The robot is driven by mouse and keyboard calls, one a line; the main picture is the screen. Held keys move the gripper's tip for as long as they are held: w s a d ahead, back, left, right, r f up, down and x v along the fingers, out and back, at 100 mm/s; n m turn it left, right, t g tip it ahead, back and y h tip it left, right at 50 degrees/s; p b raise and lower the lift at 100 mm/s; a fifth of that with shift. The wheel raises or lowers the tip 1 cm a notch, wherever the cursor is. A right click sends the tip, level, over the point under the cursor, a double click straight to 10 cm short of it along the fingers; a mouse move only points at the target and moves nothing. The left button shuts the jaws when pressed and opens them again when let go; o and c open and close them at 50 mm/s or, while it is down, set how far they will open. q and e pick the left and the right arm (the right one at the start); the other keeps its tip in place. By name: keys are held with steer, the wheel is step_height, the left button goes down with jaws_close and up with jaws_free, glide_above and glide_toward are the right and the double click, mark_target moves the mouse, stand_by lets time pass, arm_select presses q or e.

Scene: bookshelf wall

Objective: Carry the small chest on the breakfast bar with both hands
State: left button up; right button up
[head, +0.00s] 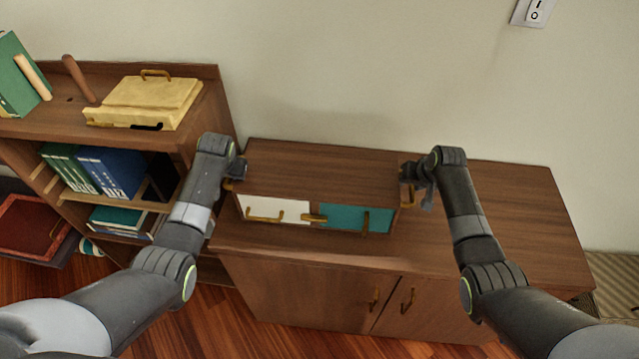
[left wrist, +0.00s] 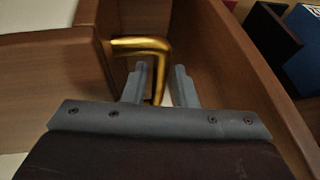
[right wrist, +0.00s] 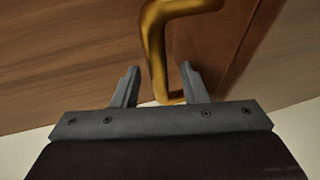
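The small chest (head: 320,170) is brown wood with one white and one teal drawer front and brass pulls. It stands on the wooden cabinet top (head: 500,215). My left gripper (head: 236,172) is at the chest's left side. In the left wrist view its open fingers (left wrist: 161,72) stand either side of a brass side handle (left wrist: 145,44), with gaps visible. My right gripper (head: 412,180) is at the chest's right side. In the right wrist view its open fingers (right wrist: 159,72) straddle the other brass handle (right wrist: 155,40), not closed on it.
A bookshelf (head: 205,90) stands close on the left, with a yellow box (head: 150,97) and a green book (head: 20,80) on top and blue binders (head: 112,172) below. The wall is just behind the chest. The cabinet top is clear to the right.

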arm_select(q)
jaws_close()
arm_select(e)
steer(key=c, duration=0.6)
jaws_close()
stand_by(0.6)
arm_select(q)
steer(key=shift+w+r, duration=0.15)
arm_select(e)
steer(key=shift+w+r, duration=0.15)
